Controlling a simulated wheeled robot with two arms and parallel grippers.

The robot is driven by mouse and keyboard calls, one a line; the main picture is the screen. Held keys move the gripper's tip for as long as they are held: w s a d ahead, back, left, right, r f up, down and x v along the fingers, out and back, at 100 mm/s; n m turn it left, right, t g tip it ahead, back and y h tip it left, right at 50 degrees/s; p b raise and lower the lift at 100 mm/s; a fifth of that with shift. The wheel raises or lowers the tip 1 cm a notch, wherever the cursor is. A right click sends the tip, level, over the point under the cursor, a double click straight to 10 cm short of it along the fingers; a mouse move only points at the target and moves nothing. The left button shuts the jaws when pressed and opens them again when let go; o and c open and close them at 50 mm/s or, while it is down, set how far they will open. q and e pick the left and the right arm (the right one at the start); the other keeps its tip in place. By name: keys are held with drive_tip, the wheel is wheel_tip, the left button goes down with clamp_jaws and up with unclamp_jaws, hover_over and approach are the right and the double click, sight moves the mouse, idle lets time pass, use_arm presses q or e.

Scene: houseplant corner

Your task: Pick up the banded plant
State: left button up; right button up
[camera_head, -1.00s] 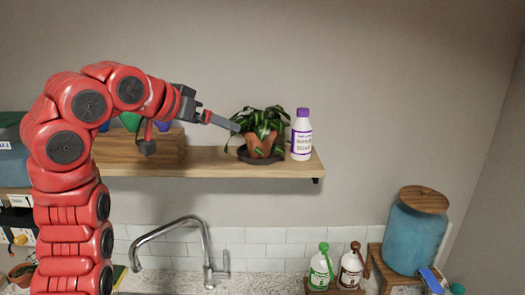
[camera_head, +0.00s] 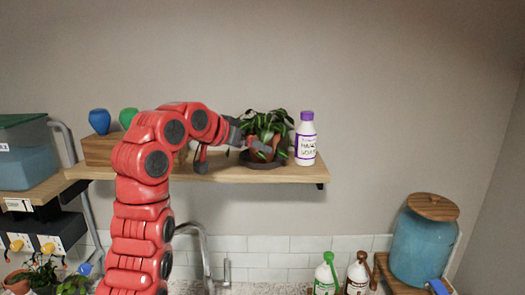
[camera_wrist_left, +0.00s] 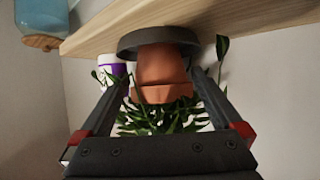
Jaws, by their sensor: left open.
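The plant (camera_head: 266,123) has green, light-striped leaves and stands in a terracotta pot on a dark saucer (camera_head: 262,163) on the wooden shelf. My left gripper (camera_head: 264,148) is open at the pot's height, at the plant's front left. The left wrist view is upside down: it shows the terracotta pot (camera_wrist_left: 161,67) between the two open fingers of my left gripper (camera_wrist_left: 160,78), the saucer (camera_wrist_left: 140,40) above it and the leaves (camera_wrist_left: 160,118) below. I cannot tell whether either finger touches the pot. My right gripper is out of view.
A white bottle with a purple cap (camera_head: 306,138) stands close to the plant's right, near the shelf's right end. A wooden box (camera_head: 101,149) with blue and green objects is on the shelf's left. A tap and a blue jar (camera_head: 424,245) are below.

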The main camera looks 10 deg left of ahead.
use_arm(q)
drive_tip(key=shift+w+d+f, duration=0.15)
drive_tip(key=shift+w+d, duration=0.05)
drive_tip(key=shift+d, duration=0.05)
drive_tip(key=x, duration=0.4)
drive_tip(key=shift+w, duration=0.25)
drive_tip(key=shift+s, duration=0.2)
drive_tip(key=shift+c, duration=1)
drive_tip(key=c, duration=1.3)
drive_tip(key=shift+r, duration=0.2)
